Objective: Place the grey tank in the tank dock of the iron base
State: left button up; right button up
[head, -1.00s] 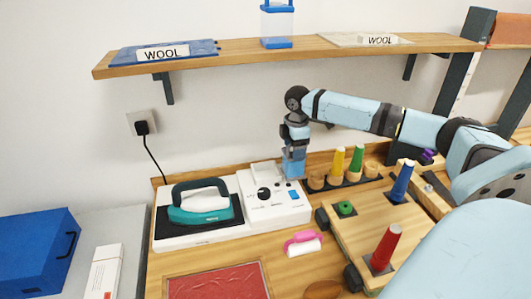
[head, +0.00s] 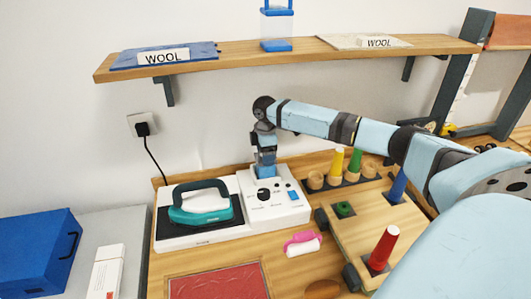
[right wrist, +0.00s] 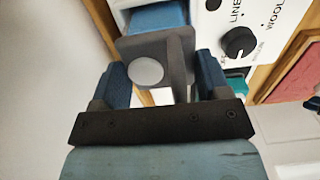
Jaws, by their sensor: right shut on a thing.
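The iron base (head: 277,217) is a white unit with a dial and a blue switch. The teal iron (head: 200,203) rests on its dark plate. My right gripper (head: 265,150) points down above the base's back edge, shut on the grey tank (right wrist: 152,48). In the right wrist view the tank shows a grey top with a pale round cap and a grey upright handle between my fingers. Its blue lower part (head: 265,171) is at the base's back left of the dial, where the dock is mostly hidden. I cannot tell whether it is seated. My left gripper is out of view.
A wall shelf (head: 345,52) carries wool swatches and a blue-capped clear tank (head: 277,27). Yellow, green, blue and red cones stand at the right. A pink-handled roller (head: 302,243) lies before the base. A red pad (head: 218,283) lies at the front.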

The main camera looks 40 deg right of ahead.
jog(key=o, duration=1.4)
jog(key=shift+c, duration=0.2)
notch_tip(320, 180, up, 8)
jog(key=shift+f+b, duration=0.15)
jog(key=shift+b, duration=0.15)
